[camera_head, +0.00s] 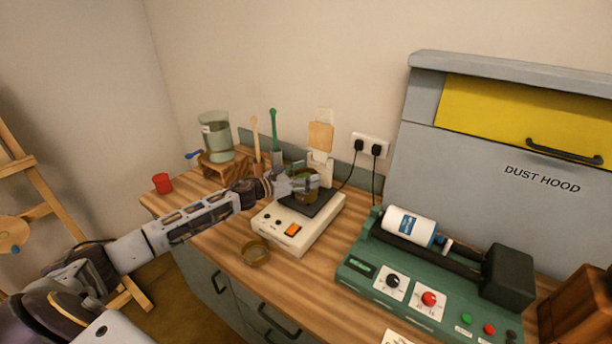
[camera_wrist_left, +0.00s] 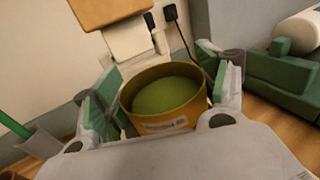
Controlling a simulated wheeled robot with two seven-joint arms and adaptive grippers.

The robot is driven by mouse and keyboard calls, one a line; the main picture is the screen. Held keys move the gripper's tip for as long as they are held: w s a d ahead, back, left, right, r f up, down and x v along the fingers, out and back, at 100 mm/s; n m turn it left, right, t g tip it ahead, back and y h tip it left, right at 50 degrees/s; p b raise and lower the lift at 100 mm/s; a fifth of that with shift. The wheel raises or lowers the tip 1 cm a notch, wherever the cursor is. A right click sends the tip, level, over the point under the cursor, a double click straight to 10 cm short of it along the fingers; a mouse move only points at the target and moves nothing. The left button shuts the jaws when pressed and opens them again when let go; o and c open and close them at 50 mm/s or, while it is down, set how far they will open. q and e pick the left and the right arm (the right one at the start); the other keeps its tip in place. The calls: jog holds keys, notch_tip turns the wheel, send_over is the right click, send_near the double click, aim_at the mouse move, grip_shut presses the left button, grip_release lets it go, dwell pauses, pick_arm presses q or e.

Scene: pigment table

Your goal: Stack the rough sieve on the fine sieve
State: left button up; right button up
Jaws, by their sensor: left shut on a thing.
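My left gripper (camera_head: 297,183) is shut on a round brass-coloured sieve (camera_head: 309,194). In the left wrist view the sieve (camera_wrist_left: 160,124) sits upright between the two fingers (camera_wrist_left: 165,95), with a green inside and a printed label on its wall. It is at the black plate (camera_head: 322,206) of a white machine (camera_head: 297,232); whether it touches the plate I cannot tell. A second, shallow brass-coloured sieve (camera_head: 256,254) lies on the wooden table in front of the machine. I cannot read which sieve is rough or fine. My right gripper is not in view.
A green roller machine (camera_head: 430,275) with a white jar (camera_head: 409,225) stands to the right, before the grey dust hood (camera_head: 480,150). A glass container (camera_head: 215,137) on a wooden stand, upright tools (camera_head: 275,130) and a red cup (camera_head: 162,184) are at the left.

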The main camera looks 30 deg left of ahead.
pick_arm(q)
jog(key=shift+f, duration=0.25)
jog(key=o, duration=0.8)
jog(key=shift+s+a, duration=0.1)
jog(key=shift+b+v, duration=1.4)
jog(key=shift+v, duration=1.2)
jog(key=shift+p+v, duration=0.4)
jog(key=shift+v, duration=2.4)
jog(key=shift+r, duration=0.1)
notch_tip(320, 180, up, 9)
jog(key=p, duration=0.9)
